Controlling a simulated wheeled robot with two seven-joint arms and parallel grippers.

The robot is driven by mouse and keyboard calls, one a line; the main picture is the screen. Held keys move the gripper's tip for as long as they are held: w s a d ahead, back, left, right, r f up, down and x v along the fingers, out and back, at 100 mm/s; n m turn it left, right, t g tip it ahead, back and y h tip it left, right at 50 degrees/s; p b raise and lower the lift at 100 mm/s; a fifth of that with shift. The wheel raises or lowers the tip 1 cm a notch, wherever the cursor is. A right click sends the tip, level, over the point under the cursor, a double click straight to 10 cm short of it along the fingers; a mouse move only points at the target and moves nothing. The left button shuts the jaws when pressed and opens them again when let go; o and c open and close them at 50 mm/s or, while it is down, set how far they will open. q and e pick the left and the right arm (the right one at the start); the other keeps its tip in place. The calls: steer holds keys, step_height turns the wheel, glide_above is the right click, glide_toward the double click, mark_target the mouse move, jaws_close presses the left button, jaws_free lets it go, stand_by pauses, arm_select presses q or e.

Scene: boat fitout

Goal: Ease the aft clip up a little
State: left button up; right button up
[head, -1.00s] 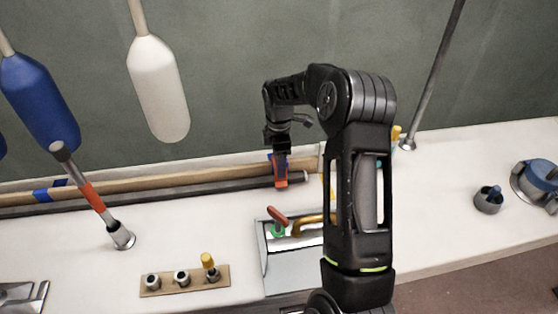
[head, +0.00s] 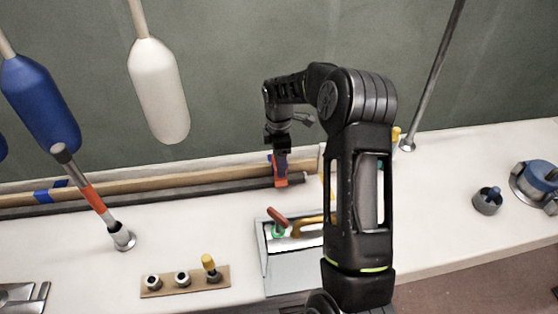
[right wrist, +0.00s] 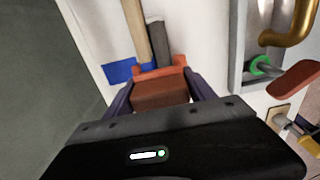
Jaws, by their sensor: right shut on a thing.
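The aft clip (right wrist: 160,88) is an orange-red block with a forked top edge. In the right wrist view it sits between the two dark fingers of my right gripper (right wrist: 160,98), which is shut on it. In the head view the clip (head: 281,177) shows orange below my right gripper (head: 280,162), at the wooden pole and the dark pole along the wall. Whether the clip still touches the poles or the ledge cannot be told. My left gripper is not in view.
A wooden pole (head: 120,186) and a dark pole (head: 200,190) run along the back. An open box (head: 290,272) with a red-handled valve (head: 277,217) and brass pipe (head: 308,225) lies in front. A fittings board (head: 185,280) and orange-banded post (head: 92,200) stand left.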

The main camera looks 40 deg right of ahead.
steer(key=shift+w+r, duration=0.1)
steer(key=shift+r, duration=0.25)
steer(key=o, duration=1.9)
steer(key=shift+f, duration=0.1)
step_height(320, 180, up, 8)
steer(key=shift+f+b, duration=0.1)
steer(key=shift+b, duration=0.3)
